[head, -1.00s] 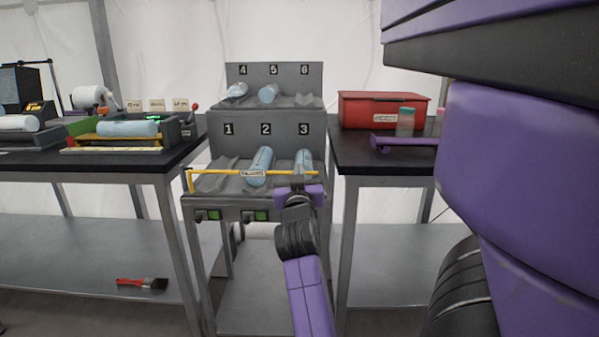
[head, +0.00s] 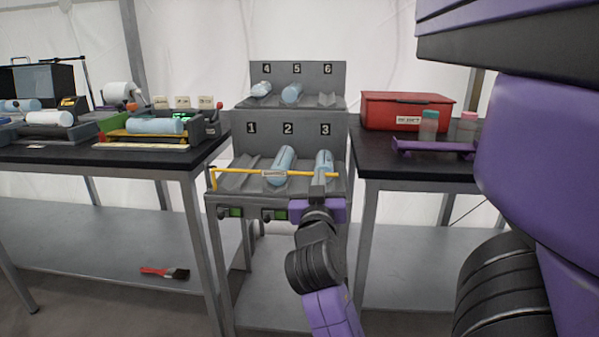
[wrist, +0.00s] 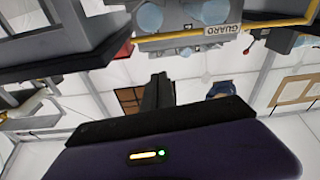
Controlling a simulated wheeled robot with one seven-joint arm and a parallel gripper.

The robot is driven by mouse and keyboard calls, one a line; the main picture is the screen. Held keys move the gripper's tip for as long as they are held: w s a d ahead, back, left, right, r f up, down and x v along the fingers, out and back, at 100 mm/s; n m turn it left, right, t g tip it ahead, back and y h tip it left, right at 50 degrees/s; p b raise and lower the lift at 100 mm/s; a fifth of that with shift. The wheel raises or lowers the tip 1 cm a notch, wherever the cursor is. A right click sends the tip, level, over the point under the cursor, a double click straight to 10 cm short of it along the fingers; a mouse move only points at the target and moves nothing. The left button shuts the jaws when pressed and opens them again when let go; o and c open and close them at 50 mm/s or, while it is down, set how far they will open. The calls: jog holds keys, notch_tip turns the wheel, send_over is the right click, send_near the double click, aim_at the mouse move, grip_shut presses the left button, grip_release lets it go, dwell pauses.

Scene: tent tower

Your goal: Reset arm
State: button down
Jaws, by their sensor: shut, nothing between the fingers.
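My gripper (head: 318,190) is at the end of my purple and black arm, in front of the grey numbered rack (head: 228,150). In the head view it overlaps the right part of the yellow guard bar (head: 240,171), near slot 3; whether it touches cannot be told. In the wrist view my gripper (wrist: 158,85) shows its dark fingers together and empty. The guard bar (wrist: 180,37), with its label, shows upside down at the top there.
Pale blue cylinders lie in slots 2 (head: 284,160), 3 (head: 323,160), 4 (head: 261,88) and 5 (head: 292,93). Black tables flank the rack. The right one holds a red box (head: 395,110) and a purple holder (head: 430,147). A brush (head: 166,272) lies on the left lower shelf.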

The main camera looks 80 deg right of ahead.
jog(key=shift+a, duration=0.1)
jog(key=w+a+n+t+y, duration=0.2)
jog(key=w+a+n+t, duration=0.6)
jog(key=w+a+t, duration=0.15)
jog(key=w+a+f+n+t+y, duration=0.2)
jog(key=a+f+n+t+y, duration=0.15)
jog(key=a, duration=0.35)
jog(key=w+a+f+n+t+y, duration=0.2)
jog(key=a+f+n+t+y, duration=0.1)
jog(key=a+f+y, duration=0.3)
jog(key=s+a+f+g+y, duration=0.1)
jog(key=s+a+f+y, duration=0.3)
jog(key=a, duration=0.4)
jog(key=s+a+f+n+g+y, duration=0.1)
jog(key=s+a+f, duration=0.3)
jog(key=s+a, duration=0.3)
jog(key=s+a+f+g+y, duration=0.1)
jog(key=s+a+f+y, duration=0.3)
jog(key=a, duration=0.4)
notch_tip(320, 180, up, 23)
jog(key=s+p, duration=0.2)
jog(key=p, duration=2.1)
jog(key=shift+h+p, duration=0.35)
jog(key=shift+h, duration=0.1)
